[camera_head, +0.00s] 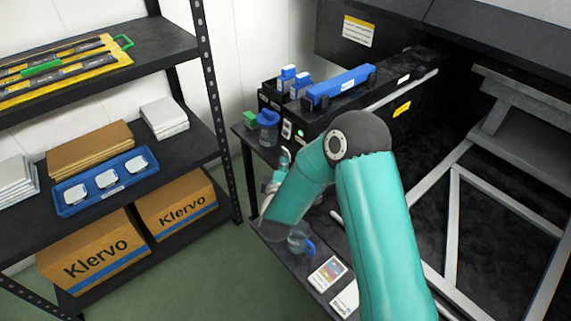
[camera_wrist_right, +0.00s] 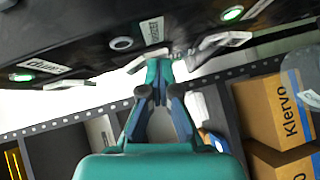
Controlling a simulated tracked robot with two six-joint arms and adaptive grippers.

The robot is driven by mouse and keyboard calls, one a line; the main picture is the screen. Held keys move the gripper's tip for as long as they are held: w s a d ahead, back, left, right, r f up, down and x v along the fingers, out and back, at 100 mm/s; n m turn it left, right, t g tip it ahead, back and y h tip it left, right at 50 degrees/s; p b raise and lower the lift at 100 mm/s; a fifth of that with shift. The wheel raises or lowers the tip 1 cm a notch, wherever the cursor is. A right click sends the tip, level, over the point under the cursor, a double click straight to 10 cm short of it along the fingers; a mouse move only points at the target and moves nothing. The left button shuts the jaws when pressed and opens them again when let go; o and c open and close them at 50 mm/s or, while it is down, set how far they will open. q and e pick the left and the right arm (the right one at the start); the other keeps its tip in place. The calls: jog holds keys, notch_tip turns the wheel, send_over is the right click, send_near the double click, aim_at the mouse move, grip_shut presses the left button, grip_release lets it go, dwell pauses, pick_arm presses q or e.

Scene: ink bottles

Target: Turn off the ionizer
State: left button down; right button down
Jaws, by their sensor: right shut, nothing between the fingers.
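A black control box (camera_head: 312,125) on the bench has a small green light (camera_head: 287,129) on its front. In the right wrist view its panel (camera_wrist_right: 85,40) fills the top, with green lights at the left (camera_wrist_right: 20,77) and right (camera_wrist_right: 232,13). Between them a round indicator (camera_wrist_right: 122,43) looks grey and unlit. In the head view my arm partly hides this gripper (camera_head: 283,165).
A blue bar (camera_head: 340,86) lies on the box top, with blue bottles (camera_head: 289,75) beside it. Shelves with cartons (camera_head: 96,248) stand left. A metal frame (camera_head: 455,215) is right.

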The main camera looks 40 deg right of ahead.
jog(key=s+a, duration=0.7)
jog(key=a, duration=0.3)
jog(key=shift+s+a, duration=0.25)
jog(key=shift+s, duration=0.15)
jog(key=shift+f, duration=0.1)
jog(key=shift+f, duration=0.1)
